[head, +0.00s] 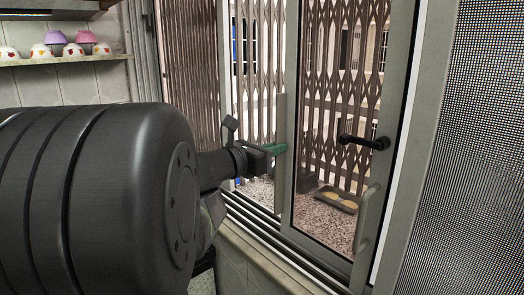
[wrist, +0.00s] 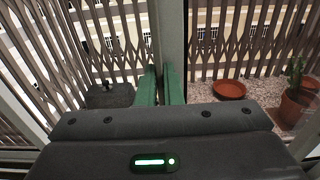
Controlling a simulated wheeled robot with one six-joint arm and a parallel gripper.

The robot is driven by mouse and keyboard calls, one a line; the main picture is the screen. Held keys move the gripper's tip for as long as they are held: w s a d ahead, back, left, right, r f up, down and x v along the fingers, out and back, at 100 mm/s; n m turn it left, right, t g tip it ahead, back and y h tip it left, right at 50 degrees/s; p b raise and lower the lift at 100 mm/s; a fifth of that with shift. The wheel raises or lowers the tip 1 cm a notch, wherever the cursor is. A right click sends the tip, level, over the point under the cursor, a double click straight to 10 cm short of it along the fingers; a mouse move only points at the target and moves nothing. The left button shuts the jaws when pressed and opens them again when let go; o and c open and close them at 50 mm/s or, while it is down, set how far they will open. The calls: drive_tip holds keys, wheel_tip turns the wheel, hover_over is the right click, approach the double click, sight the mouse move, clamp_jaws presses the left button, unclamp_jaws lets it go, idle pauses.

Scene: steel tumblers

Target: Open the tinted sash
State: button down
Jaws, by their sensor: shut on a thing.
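The glazed sash has a grey frame (head: 402,75) and fills the middle right of the head view. A black lever handle (head: 362,142) and a grey pull bar (head: 365,218) are on its right side. I cannot clearly tell the tint of its glass. My gripper (head: 279,148) has green fingers at the sash's left upright. In the wrist view the gripper (wrist: 164,84) is shut on the grey upright (wrist: 168,38), with the fingers close together at it. The exact contact is partly hidden by the fingers.
A folding lattice grille (head: 340,90) stands behind the glass. Sliding tracks (head: 262,232) run along the sill. A mesh screen (head: 470,150) is at right. Outside are a reddish dish (wrist: 229,89) and a potted cactus (wrist: 296,104). A shelf with cups (head: 70,60) is upper left.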

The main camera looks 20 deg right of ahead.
drive_tip(key=shift+s+d+f+b, duration=0.1)
drive_tip(key=shift+s+d+b, duration=0.2)
drive_tip(key=shift+s, duration=0.7)
drive_tip(key=shift+s+d+r+b, duration=0.15)
drive_tip(key=shift+s+d, duration=0.25)
drive_tip(key=shift+s, duration=0.55)
drive_tip(key=shift+s+d+f+b, duration=0.15)
drive_tip(key=shift+s+d+b, duration=0.2)
drive_tip(key=shift+s, duration=0.65)
drive_tip(key=c, duration=1.6)
unclamp_jaws()
drive_tip(key=shift+a, duration=0.1)
drive_tip(key=p, duration=0.1)
approach(307, 151)
drive_tip(key=shift+v, duration=4)
drive_tip(key=shift+f, duration=0.15)
